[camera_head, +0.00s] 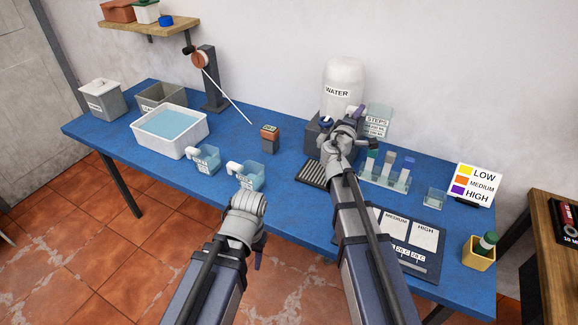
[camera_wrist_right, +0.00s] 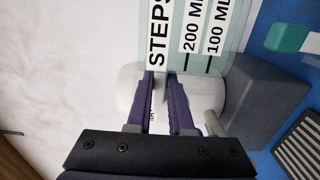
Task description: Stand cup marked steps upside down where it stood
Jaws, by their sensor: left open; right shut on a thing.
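The clear cup marked STEPS (camera_head: 377,121) is held up in front of the wall, right of the water tank, with its lettering upright in the head view. In the right wrist view the cup (camera_wrist_right: 205,35) fills the top, its STEPS, 200 ML and 100 ML labels turned sideways. My right gripper (camera_head: 356,113) is shut on it; its purple fingers (camera_wrist_right: 168,95) reach the cup's near side, and the exact grip point is hard to see. My left gripper (camera_head: 252,225) is over the front table edge, empty, its fingers mostly hidden.
The WATER dispenser (camera_head: 343,88) with a drip grate (camera_head: 313,174) stands behind my right arm. Two clear handled cups (camera_head: 207,159) (camera_head: 251,177) stand left of it. A tube rack (camera_head: 385,179), small clear cup (camera_head: 434,199) and LOW/MEDIUM/HIGH sign (camera_head: 474,185) are right. A water basin (camera_head: 169,130) is left.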

